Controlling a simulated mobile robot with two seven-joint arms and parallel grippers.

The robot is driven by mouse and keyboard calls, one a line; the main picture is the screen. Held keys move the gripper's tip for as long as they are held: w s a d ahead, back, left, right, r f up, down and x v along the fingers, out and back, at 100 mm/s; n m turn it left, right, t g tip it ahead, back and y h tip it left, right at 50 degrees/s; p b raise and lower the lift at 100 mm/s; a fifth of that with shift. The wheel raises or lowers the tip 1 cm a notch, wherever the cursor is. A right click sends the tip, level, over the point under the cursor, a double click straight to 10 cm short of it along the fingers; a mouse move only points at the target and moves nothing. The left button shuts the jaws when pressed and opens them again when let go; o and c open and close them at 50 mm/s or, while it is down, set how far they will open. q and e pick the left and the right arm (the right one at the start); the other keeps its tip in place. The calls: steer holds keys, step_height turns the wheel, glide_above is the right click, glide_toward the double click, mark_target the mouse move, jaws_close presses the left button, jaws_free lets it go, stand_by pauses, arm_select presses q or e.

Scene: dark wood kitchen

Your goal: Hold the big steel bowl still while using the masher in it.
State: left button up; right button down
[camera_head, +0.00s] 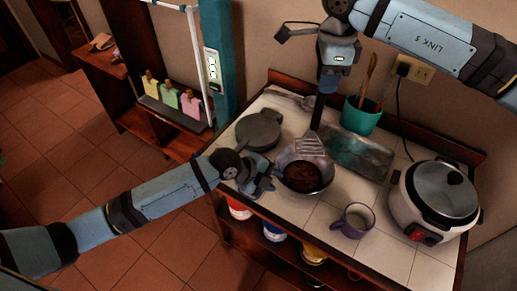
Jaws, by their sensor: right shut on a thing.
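The big steel bowl (322,184) stands on the tiled counter with a dark brown mass inside. My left gripper (268,185) is at the bowl's left rim; its fingers are too small and dark to tell whether they are open or shut. My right gripper (328,86) is shut on the dark handle of the masher (310,145) and holds it upright. The slotted masher head points down and overlaps the bowl's far rim in the picture, apart from the brown mass. I cannot tell its exact height.
A grey lidded pan (258,129) stands behind left of the bowl, a metal tray (362,156) behind right. A green utensil pot (361,116) is at the back. A purple mug (354,220) and a rice cooker (438,190) stand to the right. Bare tiles lie around the mug.

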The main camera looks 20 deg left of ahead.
arm_select(q)
steer(key=w+a+r+m+g+y, duration=0.25)
steer(key=w+a+r+m, duration=0.25)
steer(key=m, duration=0.3)
steer(key=shift+h, duration=0.25)
steer(key=x, duration=1.2)
steer(key=shift+s+a, duration=0.1)
steer(key=shift+s, duration=0.05)
steer(key=shift+c, duration=0.2)
jaws_close()
steer(key=shift+f, duration=0.1)
steer(key=shift+s, duration=0.1)
arm_select(e)
steer(key=w+d+f+y, duration=0.1)
steer(key=d+f, duration=0.4)
steer(key=f, duration=0.9)
steer(key=shift+g+y, duration=0.3)
steer(key=shift+y, duration=0.6)
